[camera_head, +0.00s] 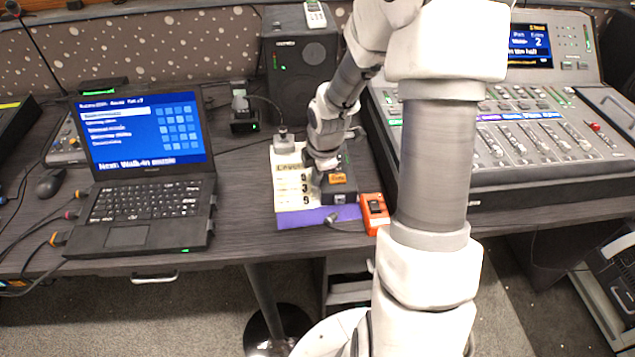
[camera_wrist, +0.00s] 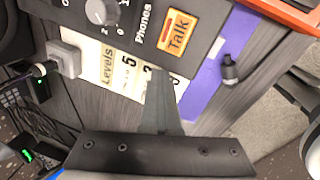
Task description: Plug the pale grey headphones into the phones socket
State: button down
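A dark box with an orange Talk button (camera_wrist: 178,38) and a knob stands under my gripper; it also shows in the head view (camera_head: 341,198). The word Phones is on its top in the wrist view; the socket hole itself is not visible. A dark jack plug (camera_wrist: 230,72) lies on the purple sheet's edge; it also shows in the head view (camera_head: 333,217). I cannot make out whose cable it is, and no pale grey headphones are clearly visible. My gripper (camera_wrist: 160,82) appears shut and empty, above the Levels paper beside the box, apart from the plug.
An orange device (camera_head: 375,212) lies right of the box. A pale grey block (camera_wrist: 64,59) with a cable sits at the paper's far end. The laptop (camera_head: 145,180) is left, the mixing desk (camera_head: 510,140) right, a speaker (camera_head: 300,65) behind. Table between laptop and paper is clear.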

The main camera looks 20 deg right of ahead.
jog(key=shift+w+d+r+n+p, duration=0.2)
jog(key=shift+d+n+p, duration=0.35)
jog(key=shift+d+p, duration=0.25)
jog(key=shift+w+d+r+n+p, duration=0.1)
jog(key=shift+d+r+n+p, duration=0.1)
jog(key=shift+d+n+p, duration=0.55)
jog(key=shift+w+d+r+p, duration=0.1)
jog(key=shift+w+r+p, duration=0.3)
jog(key=shift+w+p, duration=0.2)
jog(key=shift+w+d+r+p, duration=0.1)
jog(key=shift+w+r+p, duration=0.3)
jog(key=shift+w, duration=0.2)
dwell(0.7)
jog(key=shift+w+d+f, duration=0.1)
jog(key=shift+d+f, duration=0.05)
jog(key=shift+d, duration=0.15)
jog(key=shift+a, duration=0.3)
jog(key=shift+w+a+y+p, duration=0.15)
jog(key=shift+a+y+p, duration=0.05)
jog(key=shift+y+p, duration=0.1)
jog(key=shift+n+y+p, duration=0.4)
jog(key=shift+n+p, duration=1)
jog(key=shift+p, duration=0.95)
jog(key=shift+n+g+y+p, duration=0.45)
jog(key=shift+n+p, duration=1.65)
jog(key=shift+p, duration=0.65)
